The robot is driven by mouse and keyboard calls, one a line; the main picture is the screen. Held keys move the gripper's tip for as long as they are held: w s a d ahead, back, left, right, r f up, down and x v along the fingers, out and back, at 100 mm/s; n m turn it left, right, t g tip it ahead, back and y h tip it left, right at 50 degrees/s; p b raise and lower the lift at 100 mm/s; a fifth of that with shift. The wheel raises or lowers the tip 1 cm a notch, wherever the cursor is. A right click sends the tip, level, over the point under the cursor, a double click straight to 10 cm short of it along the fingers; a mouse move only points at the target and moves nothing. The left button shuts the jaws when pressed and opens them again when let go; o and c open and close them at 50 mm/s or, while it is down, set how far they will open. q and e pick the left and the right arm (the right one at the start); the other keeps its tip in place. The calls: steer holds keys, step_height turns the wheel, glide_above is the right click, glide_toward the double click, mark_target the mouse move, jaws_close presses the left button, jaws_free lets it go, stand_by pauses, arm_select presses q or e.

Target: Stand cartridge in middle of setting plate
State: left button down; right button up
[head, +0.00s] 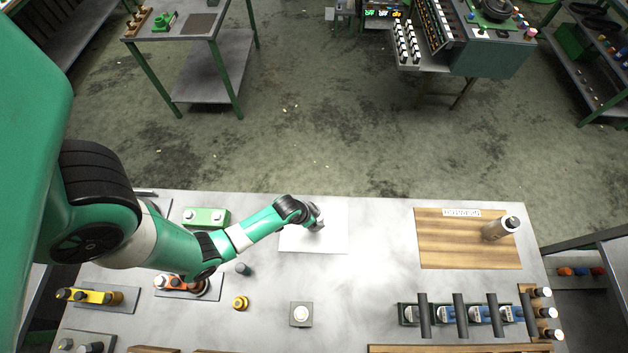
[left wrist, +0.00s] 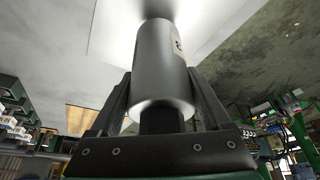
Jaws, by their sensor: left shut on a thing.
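My left gripper (head: 312,213) is over the upper middle of the white setting plate (head: 298,243). It is shut on the cartridge, a smooth grey cylinder. In the left wrist view the cartridge (left wrist: 163,72) sits between the two dark fingers, with a small mark on its right side. The setting plate (left wrist: 108,38) lies beyond it, with a dark shadow at the cartridge's far end. I cannot tell whether that end touches the plate. In the head view the gripper and arm hide most of the cartridge. My right gripper is not in view.
A wooden board (head: 465,250) at the right bears a grey bottle-like part (head: 499,229). A rack of blue parts (head: 480,314) is at the front right. The tabletop right of the plate is clear.

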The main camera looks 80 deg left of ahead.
arm_select(q)
steer(key=shift+f+b, duration=0.65)
steer(key=shift+f, duration=1.15)
steer(key=shift+f, duration=0.1)
steer(key=shift+f, duration=0.15)
jaws_free()
steer(key=shift+r, duration=0.35)
steer(key=p+v, duration=0.8)
steer(key=v, duration=0.3)
steer(key=shift+r, duration=0.3)
